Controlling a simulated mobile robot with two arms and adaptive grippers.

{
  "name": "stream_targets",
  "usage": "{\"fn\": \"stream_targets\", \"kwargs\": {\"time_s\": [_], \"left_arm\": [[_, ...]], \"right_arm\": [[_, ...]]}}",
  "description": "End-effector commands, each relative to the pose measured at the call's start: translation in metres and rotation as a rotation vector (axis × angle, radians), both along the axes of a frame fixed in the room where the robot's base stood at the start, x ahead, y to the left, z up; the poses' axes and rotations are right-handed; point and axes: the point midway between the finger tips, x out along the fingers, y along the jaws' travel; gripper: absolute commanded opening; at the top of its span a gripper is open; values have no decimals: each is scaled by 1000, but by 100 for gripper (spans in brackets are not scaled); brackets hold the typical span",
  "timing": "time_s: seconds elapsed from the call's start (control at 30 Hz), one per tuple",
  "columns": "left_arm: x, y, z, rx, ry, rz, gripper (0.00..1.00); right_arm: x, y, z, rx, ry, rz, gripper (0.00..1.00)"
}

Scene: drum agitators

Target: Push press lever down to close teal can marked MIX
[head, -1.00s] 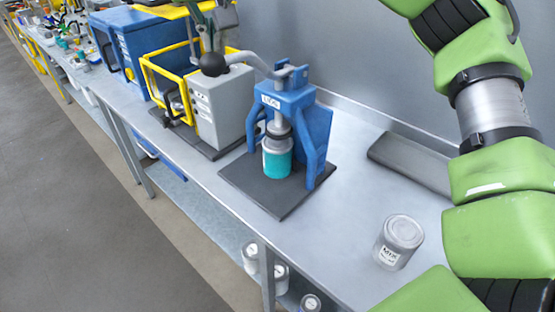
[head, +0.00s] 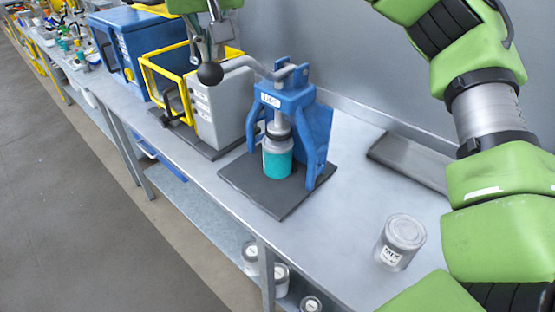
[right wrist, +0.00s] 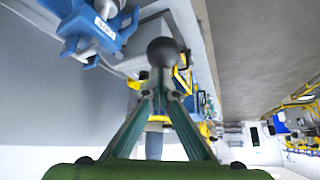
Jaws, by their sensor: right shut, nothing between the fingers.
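The blue press (head: 312,130) stands on a dark base plate. The teal can (head: 277,163) sits upright under its ram, which appears to meet the can's grey top. I cannot read a MIX mark on it. The press lever (head: 250,64) reaches left from the press head and ends in a black ball knob (head: 210,74). My right gripper (head: 209,54) is shut and empty, its fingertips just above the knob. In the right wrist view the fingertips (right wrist: 160,88) close together by the knob (right wrist: 162,52); contact is not certain. My left gripper is not in view.
A grey can with a MIX-like label (head: 401,242) stands at the bench's front right. A grey box with a yellow frame (head: 165,75) stands left of the press, close to the knob. A flat grey block (head: 408,160) lies behind right. Bench between is clear.

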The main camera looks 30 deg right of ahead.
Motion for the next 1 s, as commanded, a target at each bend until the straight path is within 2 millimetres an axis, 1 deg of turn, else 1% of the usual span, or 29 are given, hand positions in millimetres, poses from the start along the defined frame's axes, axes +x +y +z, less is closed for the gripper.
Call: {"fn": "stream_targets", "kwargs": {"time_s": [0.03, 0.13, 0.57, 1.0], "left_arm": [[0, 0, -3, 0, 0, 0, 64], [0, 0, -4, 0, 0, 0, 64], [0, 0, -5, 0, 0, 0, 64], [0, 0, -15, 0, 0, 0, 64]], "right_arm": [[0, 0, -4, 0, 2, -1, 0], [-1, 1, -7, 0, 2, -1, 0], [-1, 2, -8, -1, 1, -1, 0], [-2, 5, -25, -2, 2, 1, 0]]}}
